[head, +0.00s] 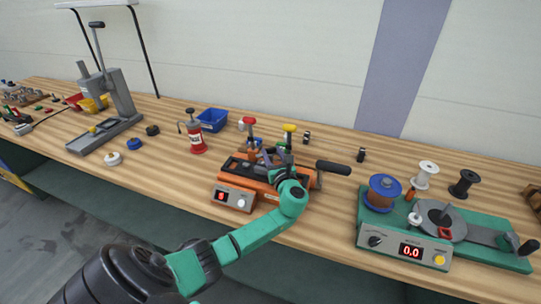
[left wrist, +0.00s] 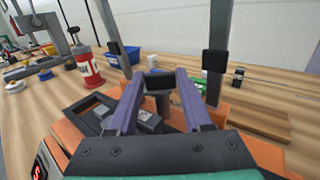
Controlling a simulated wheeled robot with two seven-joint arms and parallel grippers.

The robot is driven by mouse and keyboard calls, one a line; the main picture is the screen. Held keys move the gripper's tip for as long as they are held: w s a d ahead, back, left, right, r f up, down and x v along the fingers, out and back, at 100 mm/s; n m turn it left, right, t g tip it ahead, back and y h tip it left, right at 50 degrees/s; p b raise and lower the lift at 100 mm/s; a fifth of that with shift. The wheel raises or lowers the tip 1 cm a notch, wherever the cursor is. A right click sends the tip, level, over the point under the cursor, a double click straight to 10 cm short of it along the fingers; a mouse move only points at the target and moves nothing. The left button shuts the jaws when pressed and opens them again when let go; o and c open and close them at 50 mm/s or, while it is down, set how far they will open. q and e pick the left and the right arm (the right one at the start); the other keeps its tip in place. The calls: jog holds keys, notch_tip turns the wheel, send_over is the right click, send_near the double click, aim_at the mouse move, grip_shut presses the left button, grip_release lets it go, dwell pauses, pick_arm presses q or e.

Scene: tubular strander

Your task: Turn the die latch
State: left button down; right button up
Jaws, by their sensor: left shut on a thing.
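The orange strander machine (head: 236,197) stands on the bench in the middle of the head view, with a small display at its front. A red-topped post (head: 247,122) and a yellow-topped post (head: 289,128) rise behind it. My left gripper (head: 273,158) reaches over the machine from the front. In the left wrist view, the purple fingers of my left gripper (left wrist: 159,88) are closed about the small dark die latch (left wrist: 158,82). The arm and fingers hide much of the latch in the head view. My right gripper is not in view.
A black crank handle (head: 333,167) sticks out right of the machine. A red bottle (head: 195,138) and blue bin (head: 213,119) stand left behind it. A green winder (head: 403,235) with spools is at right, a grey press (head: 118,95) at left.

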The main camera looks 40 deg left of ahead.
pick_arm(q)
jog(key=n+g+b, duration=0.1)
jog(key=g+y+b, duration=0.1)
jog(key=n+g+b, duration=0.1)
jog(key=shift+w+d+f+n+g+y, duration=0.1)
jog(key=shift+w+f+n+g+y, duration=0.05)
jog(key=shift+w+n+g+y, duration=0.2)
jog(key=shift+s+r+n+g+y+b, duration=0.2)
jog(key=shift+n+g+y+b, duration=0.15)
jog(key=shift+n+g+b, duration=0.15)
jog(key=shift+g, duration=0.25)
jog(key=shift+c, duration=1.6)
grip_release()
jog(key=shift+r, duration=0.1)
jog(key=shift+s, duration=0.1)
jog(key=shift+r, duration=0.1)
